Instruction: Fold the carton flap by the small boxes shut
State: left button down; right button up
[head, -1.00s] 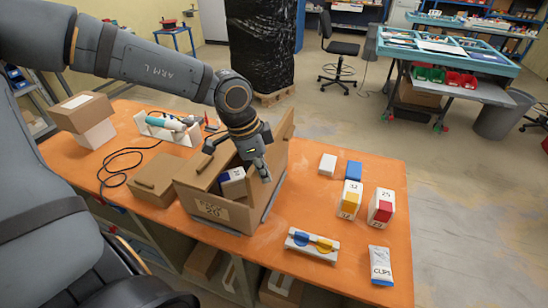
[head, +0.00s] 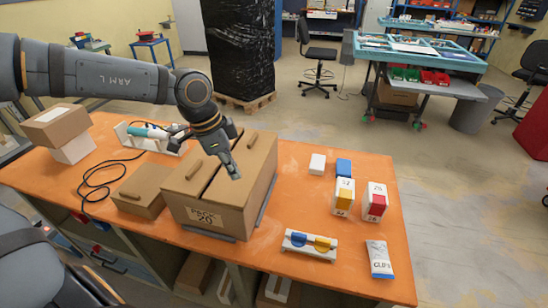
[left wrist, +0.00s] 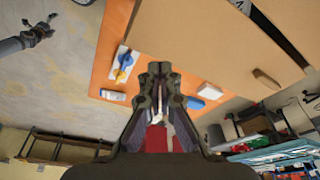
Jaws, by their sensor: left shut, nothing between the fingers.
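The brown carton (head: 207,217) stands on the orange table, left of the small boxes. Its flap by the small boxes (head: 256,165) lies over the top, flat or nearly flat, with a tab on it. The opposite flap (head: 190,181) is also down, and a thin dark gap runs between the two. My left gripper (head: 235,175) is shut and empty, its tips at the flap by the small boxes; touching cannot be told. Its shut fingers show in the left wrist view (left wrist: 159,70), with the flap (left wrist: 225,50) beside them. What seems my right gripper (left wrist: 40,30) shows there, its jaws unclear.
Small boxes (head: 343,197) stand right of the carton, behind a holder (head: 309,245) and a clips packet (head: 379,259). A closed brown box (head: 142,187) sits close on the carton's left, with a black cable (head: 98,177) beyond. Table between carton and small boxes is clear.

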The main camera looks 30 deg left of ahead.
pick_arm(q)
jog(key=shift+s, duration=0.15)
notch_tip(320, 180, up, 9)
jog(key=p, duration=0.7)
jog(key=shift+p, duration=0.3)
